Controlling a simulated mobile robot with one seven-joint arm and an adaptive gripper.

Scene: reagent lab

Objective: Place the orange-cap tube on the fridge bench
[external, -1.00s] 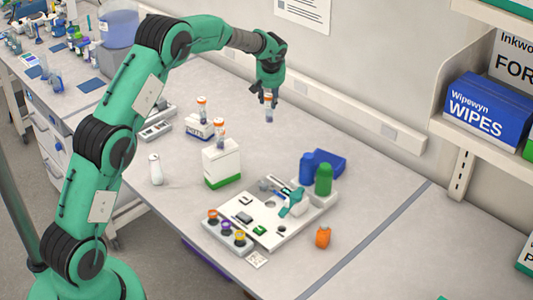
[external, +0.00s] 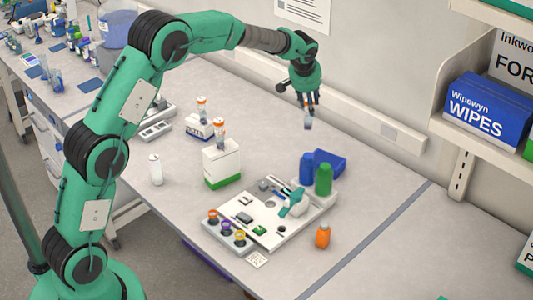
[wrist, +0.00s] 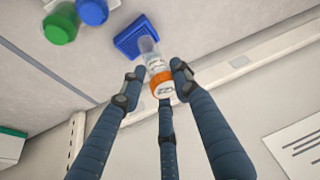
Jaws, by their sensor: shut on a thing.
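The orange-cap tube (external: 308,122) is a small clear tube with a white label, hanging upright below my gripper in the external view. My gripper (external: 308,104) is shut on it near the cap, above the back part of the bench (external: 265,135). In the wrist view the tube (wrist: 154,63) shows its orange cap between the fingers of my gripper (wrist: 158,82). No fridge shows.
A shelf with wipes (external: 480,110) juts from the wall. Bench beyond the grey seam is largely clear.

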